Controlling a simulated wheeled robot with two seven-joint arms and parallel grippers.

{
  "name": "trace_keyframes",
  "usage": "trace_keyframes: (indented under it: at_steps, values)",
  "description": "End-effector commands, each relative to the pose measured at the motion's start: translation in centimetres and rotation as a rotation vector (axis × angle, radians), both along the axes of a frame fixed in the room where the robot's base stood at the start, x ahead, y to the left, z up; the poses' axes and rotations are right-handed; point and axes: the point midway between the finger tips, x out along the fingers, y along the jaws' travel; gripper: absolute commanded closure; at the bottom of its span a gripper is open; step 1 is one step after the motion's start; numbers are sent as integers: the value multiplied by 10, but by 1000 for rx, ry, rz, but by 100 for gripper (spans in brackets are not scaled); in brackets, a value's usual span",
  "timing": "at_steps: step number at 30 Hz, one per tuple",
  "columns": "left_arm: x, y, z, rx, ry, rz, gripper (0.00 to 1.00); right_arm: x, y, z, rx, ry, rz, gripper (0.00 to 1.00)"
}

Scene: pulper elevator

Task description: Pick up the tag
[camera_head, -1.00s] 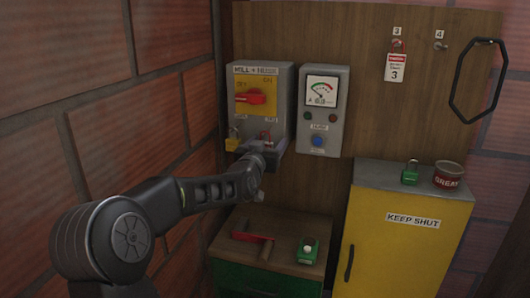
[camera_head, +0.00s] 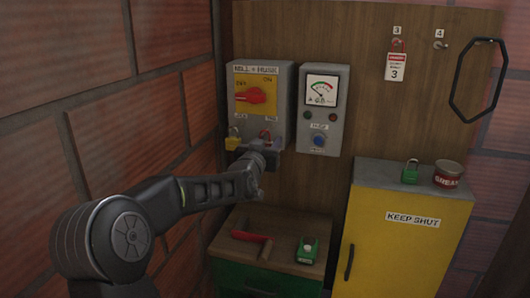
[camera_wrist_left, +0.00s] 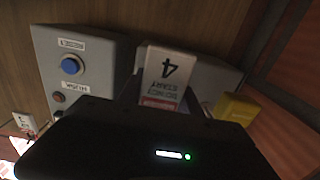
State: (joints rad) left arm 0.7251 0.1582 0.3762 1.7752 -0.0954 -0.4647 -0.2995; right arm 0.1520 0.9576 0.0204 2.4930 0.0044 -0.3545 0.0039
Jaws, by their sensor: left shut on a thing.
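In the wrist view a white tag (camera_wrist_left: 163,72) with a red band and a 4 appears upside down between the jaws of my left gripper. In the head view my left gripper (camera_head: 266,148) is just below the grey switch box (camera_head: 285,105), shut on the tag. The tag is mostly hidden there; a red part (camera_head: 265,134) shows just above the jaws at the box's lower edge. Another tag (camera_head: 396,67), marked 3, hangs from the hook labelled 3. The hook labelled 4 (camera_head: 440,45) is bare. My right gripper is out of view.
A yellow padlock (camera_head: 233,140) hangs left of the gripper. A grey meter box (camera_head: 324,125) is close on the right. Below, a wooden-topped cabinet (camera_head: 235,220) bears a red-handled tool (camera_head: 265,248) and a green item (camera_head: 308,250). A brick wall borders my arm at left.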

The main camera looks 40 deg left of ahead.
Motion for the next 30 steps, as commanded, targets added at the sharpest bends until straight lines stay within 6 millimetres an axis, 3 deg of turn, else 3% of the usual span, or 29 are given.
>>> trace_keyframes:
  at_steps: [11,18,26,30]
  values:
    - [0,0,2,0,-1,0,98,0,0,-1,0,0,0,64]
    - [0,0,15,1,-4,1,98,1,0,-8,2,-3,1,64]
    - [-35,-12,13,5,-2,1,98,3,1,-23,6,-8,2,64]
    - [-67,-24,12,7,-2,0,98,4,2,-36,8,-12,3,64]
